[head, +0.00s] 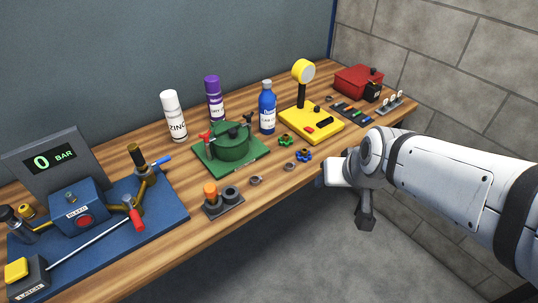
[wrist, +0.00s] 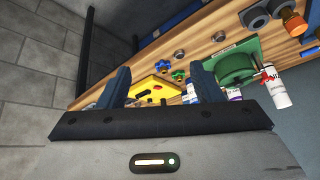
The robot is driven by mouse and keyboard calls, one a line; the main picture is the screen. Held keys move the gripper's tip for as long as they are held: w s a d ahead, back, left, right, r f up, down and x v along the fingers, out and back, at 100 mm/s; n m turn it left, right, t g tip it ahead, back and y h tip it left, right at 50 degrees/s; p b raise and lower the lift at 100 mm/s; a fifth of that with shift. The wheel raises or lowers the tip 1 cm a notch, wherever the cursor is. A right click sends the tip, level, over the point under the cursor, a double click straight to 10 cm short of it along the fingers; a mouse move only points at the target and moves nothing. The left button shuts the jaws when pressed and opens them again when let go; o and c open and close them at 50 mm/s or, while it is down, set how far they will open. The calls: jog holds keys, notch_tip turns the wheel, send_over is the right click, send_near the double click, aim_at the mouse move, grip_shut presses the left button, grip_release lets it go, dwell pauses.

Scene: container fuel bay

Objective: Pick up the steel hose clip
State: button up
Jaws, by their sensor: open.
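Two small steel-grey rings lie on the wooden bench near its front edge; either may be the steel hose clip. One ring (head: 255,181) is right of the dark socket block, the other ring (head: 289,167) is beside the green and blue fittings. Both show in the wrist view, as a nearer-to-block ring (wrist: 218,37) and a ring by the fittings (wrist: 180,54). My gripper (wrist: 158,80) is open and empty, its two dark fingers apart. In the head view my gripper (head: 346,185) hangs off the bench's front edge, right of the rings and touching neither.
A green fitting (head: 285,141) and a blue fitting (head: 304,155) lie close to the rings. The dark socket block (head: 224,204), green pot (head: 232,145) and yellow stand (head: 325,123) stand around them. Bottles and a spray can stand behind. A grey wall (head: 440,50) bounds the right.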

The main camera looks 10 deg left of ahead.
jog(key=w+a+f+n+t+y+b, duration=0.2)
jog(key=w+a+f+b, duration=0.15)
jog(key=a+f, duration=0.55)
jog(key=t+b, duration=0.2)
send_near(256, 178)
jog(key=shift+a+f+n, duration=0.15)
jog(key=shift+f+n, duration=0.15)
jog(key=shift+n, duration=0.1)
jog(key=shift+b+x, duration=0.4)
jog(key=shift+x, duration=3.3)
jog(key=shift+w+r, duration=0.1)
jog(key=shift+c, duration=0.5)
jog(key=c, duration=0.9)
jog(key=shift+c, duration=0.2)
